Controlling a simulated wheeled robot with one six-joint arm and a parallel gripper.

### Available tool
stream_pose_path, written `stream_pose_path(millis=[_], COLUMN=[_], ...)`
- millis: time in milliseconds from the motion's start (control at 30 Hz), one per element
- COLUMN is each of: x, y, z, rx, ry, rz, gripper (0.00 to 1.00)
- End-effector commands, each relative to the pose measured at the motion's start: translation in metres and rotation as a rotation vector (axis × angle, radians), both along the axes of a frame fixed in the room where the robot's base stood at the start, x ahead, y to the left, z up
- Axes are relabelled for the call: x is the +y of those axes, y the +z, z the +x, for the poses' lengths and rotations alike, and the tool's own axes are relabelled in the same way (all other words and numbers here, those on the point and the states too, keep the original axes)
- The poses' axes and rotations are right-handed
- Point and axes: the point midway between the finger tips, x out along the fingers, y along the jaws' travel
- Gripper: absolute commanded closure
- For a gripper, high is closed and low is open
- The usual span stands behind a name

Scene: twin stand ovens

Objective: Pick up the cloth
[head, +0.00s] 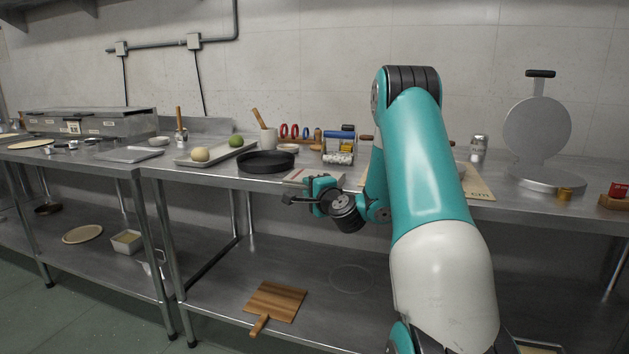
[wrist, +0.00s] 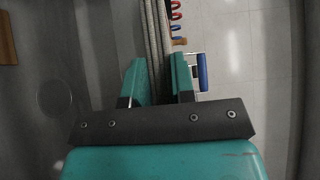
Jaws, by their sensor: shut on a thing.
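The cloth (head: 299,176) is a pale, flat folded piece at the front edge of the steel counter in the head view. My gripper (head: 320,182) is at its right end, at counter-edge height. In the wrist view, my teal fingers (wrist: 159,78) stand on either side of a grey-white layered strip, which appears to be the cloth (wrist: 155,40) seen edge-on. My gripper is shut on it. The cloth's far end runs out of the top of the wrist view. My fingers hide part of it, and I cannot tell if it is lifted off the counter.
A black round pan (head: 266,163) sits left of the cloth. A blue-handled rack (head: 339,146) stands behind it. A tray (head: 216,152) with round dough balls is farther left. The lower shelf holds a wooden board (head: 276,301). A waffle iron (head: 538,130) is at right.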

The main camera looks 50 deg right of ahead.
Motion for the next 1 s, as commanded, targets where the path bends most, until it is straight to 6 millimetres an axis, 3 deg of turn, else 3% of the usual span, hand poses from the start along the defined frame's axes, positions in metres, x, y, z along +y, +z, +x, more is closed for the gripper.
stream_pose_path(millis=[267,467,667,1000], x=[0.0,0.0,0.001,0.001], y=[0.003,0.023,0.077,0.196], z=[0.0,0.0,0.0,0.0], rx=[0.0,-0.001,-0.003,-0.005], ry=[0.001,0.002,0.002,0.001], rz=[0.0,-0.003,-0.007,-0.008], gripper=[1.0,1.0,1.0,1.0])
